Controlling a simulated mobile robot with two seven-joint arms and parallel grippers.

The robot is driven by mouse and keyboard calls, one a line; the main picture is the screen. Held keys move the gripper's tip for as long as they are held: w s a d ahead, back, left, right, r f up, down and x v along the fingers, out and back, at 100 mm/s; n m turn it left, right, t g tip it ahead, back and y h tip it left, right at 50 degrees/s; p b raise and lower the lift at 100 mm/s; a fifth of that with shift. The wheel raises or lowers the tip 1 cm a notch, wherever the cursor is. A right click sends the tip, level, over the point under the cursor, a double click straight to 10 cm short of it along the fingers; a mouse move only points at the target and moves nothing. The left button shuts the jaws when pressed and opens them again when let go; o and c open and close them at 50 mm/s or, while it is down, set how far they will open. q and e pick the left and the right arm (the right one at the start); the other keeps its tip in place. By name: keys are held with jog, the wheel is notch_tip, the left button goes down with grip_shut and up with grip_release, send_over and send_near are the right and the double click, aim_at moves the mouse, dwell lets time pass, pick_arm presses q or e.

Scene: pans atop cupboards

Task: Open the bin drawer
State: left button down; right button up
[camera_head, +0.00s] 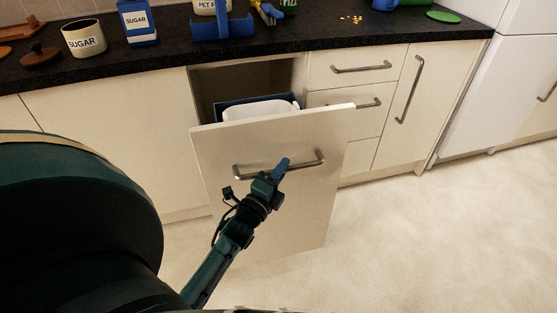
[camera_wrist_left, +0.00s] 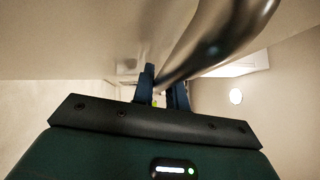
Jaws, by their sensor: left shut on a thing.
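The bin drawer (camera_head: 270,205) stands partly pulled out from the cupboard row, its tall cream front away from the cabinet. Inside the gap a white bin (camera_head: 262,109) shows in a dark blue holder. The drawer's curved metal handle (camera_head: 305,163) runs across the upper front. It also crosses the left wrist view (camera_wrist_left: 215,45) close to the camera. My left gripper (camera_head: 283,165) is at the handle, its blue fingers (camera_wrist_left: 165,85) shut on it right of the bar's middle. The exact contact is partly hidden. My right gripper is in neither view.
The dark countertop (camera_head: 300,45) above holds a sugar canister (camera_head: 84,39), a blue sugar box (camera_head: 137,22) and a blue caddy (camera_head: 222,27). Other drawers (camera_head: 355,66) and a white fridge (camera_head: 490,85) stand right. The pale floor (camera_head: 440,235) at the right is clear.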

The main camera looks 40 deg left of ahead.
pick_arm(q)
jog(key=shift+s+d, duration=0.8)
jog(key=shift+d, duration=0.15)
jog(key=c, duration=1.4)
grip_release()
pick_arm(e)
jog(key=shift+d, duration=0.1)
pick_arm(q)
jog(key=shift+s+f, duration=0.1)
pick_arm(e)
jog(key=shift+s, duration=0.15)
